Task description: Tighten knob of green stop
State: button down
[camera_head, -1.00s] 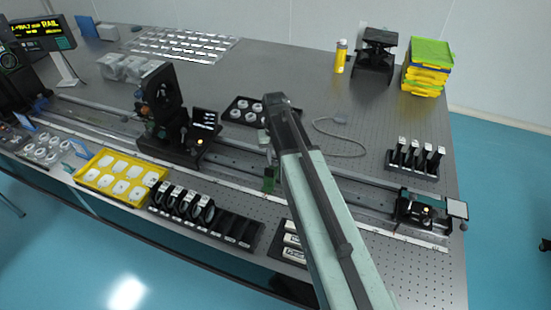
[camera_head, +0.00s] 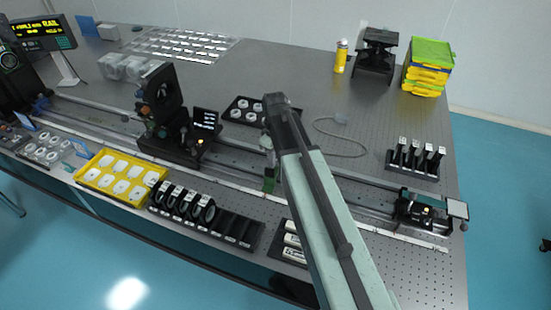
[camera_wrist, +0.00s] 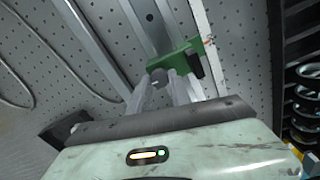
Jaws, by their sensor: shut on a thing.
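The green stop (camera_wrist: 186,58) sits on the rail in the wrist view, and it shows as a small green block (camera_head: 270,181) beside my arm in the head view. Its grey knob (camera_wrist: 160,77) faces my gripper. My gripper (camera_wrist: 163,84) is shut on the knob, with one pale finger on each side of it. The fingers partly hide the knob and the lower part of the stop. In the head view my arm hides the fingertips.
The rail (camera_head: 345,193) runs along the table, with a black mount (camera_head: 168,120) to the left and a carriage (camera_head: 422,210) at its right end. A lens rack (camera_head: 183,203) and a yellow tray (camera_head: 115,178) line the front edge. A loose cable (camera_head: 345,139) lies behind.

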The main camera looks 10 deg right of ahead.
jog(key=shift+s+a+n, duration=0.1)
jog(key=shift+n, duration=0.3)
jog(key=c, duration=1.2)
grip_release()
jog(key=shift+r+p, duration=0.3)
jog(key=shift+p, duration=0.05)
notch_tip(320, 180, up, 8)
jog(key=p, duration=0.7)
jog(key=shift+f, duration=0.4)
